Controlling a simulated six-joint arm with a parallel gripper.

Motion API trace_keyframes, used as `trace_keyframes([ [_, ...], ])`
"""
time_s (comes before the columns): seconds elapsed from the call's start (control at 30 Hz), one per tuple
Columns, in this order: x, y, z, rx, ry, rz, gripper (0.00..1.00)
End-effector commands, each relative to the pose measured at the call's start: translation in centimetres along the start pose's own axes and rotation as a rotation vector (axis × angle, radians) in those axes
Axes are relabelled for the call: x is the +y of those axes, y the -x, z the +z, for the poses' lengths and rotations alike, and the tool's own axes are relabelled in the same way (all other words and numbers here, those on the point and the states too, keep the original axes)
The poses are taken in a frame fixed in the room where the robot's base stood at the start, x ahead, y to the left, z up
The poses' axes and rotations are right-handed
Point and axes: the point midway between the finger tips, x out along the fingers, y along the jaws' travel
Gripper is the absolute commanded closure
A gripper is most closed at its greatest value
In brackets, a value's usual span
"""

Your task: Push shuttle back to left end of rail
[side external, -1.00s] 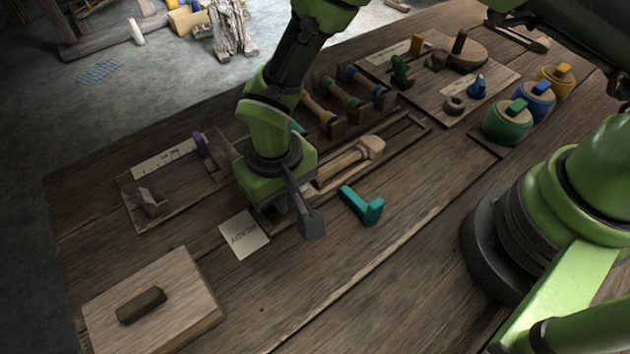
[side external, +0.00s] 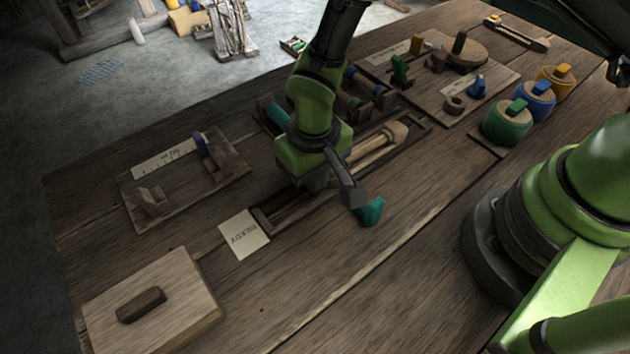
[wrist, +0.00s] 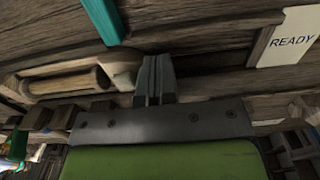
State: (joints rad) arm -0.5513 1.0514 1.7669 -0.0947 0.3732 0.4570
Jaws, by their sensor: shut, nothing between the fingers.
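The wooden shuttle (side external: 374,151) lies in the long rail (side external: 268,219), toward its right end. The side view hides its left end behind my gripper (side external: 318,185). In the wrist view, the shuttle (wrist: 68,84) lies to the left of my shut, empty fingers (wrist: 155,72). Its near end meets or nearly meets the fingers; I cannot tell whether they touch. My fingers point down at the rail, on the shuttle's left side in the side view. The rail's left stretch, beside the READY card (side external: 243,234), is empty.
A wooden board with a dark handle (side external: 140,304) is at front left.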

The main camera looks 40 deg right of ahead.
Motion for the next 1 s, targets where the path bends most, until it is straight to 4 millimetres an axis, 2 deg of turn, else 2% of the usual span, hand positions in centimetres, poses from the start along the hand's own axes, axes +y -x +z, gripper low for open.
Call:
trace_keyframes([
  [0.6,3.8,0.0,0.0,-0.001,-0.003,0.0,1.0],
  [1.0,2.7,0.0,0.0,0.0,0.001,0.0,1.0],
])
